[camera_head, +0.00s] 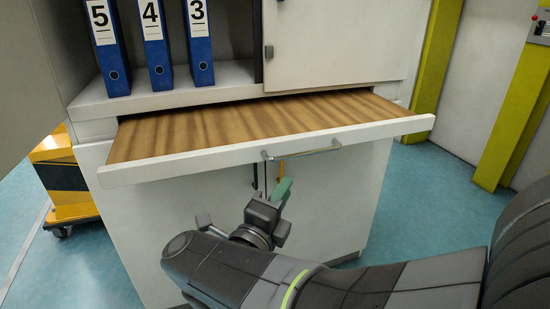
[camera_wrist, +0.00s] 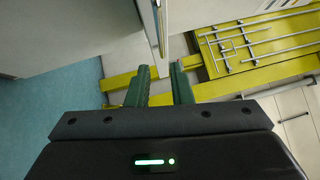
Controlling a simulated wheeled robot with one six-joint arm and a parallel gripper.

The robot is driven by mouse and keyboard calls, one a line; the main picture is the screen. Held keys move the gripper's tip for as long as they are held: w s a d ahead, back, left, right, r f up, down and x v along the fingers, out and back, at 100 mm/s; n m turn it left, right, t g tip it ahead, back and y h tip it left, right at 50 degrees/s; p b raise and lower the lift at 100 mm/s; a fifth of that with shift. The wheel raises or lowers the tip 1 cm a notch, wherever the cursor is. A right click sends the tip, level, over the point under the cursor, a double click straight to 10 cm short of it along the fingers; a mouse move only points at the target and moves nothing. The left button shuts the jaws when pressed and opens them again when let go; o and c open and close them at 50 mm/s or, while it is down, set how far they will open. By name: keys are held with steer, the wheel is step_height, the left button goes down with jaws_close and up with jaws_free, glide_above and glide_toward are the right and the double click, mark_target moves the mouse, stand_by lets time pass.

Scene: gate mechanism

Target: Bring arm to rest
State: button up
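My arm reaches in from the lower right in the head view, below the front of a pulled-out drawer (camera_head: 250,122). My gripper (camera_head: 284,190) is at its end, with a green finger pointing up just below the drawer's handle (camera_head: 300,151). In the wrist view my gripper (camera_wrist: 160,72) shows two green fingers with a gap between them, and nothing is held there. The fingers look apart from the handle, though the exact distance is hard to tell.
The white cabinet (camera_head: 340,45) holds blue binders (camera_head: 154,45) numbered 5, 4 and 3 on a shelf above the drawer. A yellow cart (camera_head: 62,175) stands at the left. Yellow-green posts (camera_head: 515,110) stand at the right. Blue floor (camera_head: 425,205) is clear right of the cabinet.

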mark_target(307, 152)
steer(key=x, duration=1)
steer(key=shift+w+r, duration=0.2)
steer(key=shift+w, duration=0.1)
stand_by(0.4)
steer(key=shift+s+d, duration=0.1)
steer(key=shift+v, duration=5.25)
steer(key=shift+b+x, duration=0.3)
steer(key=shift+x, duration=6.6)
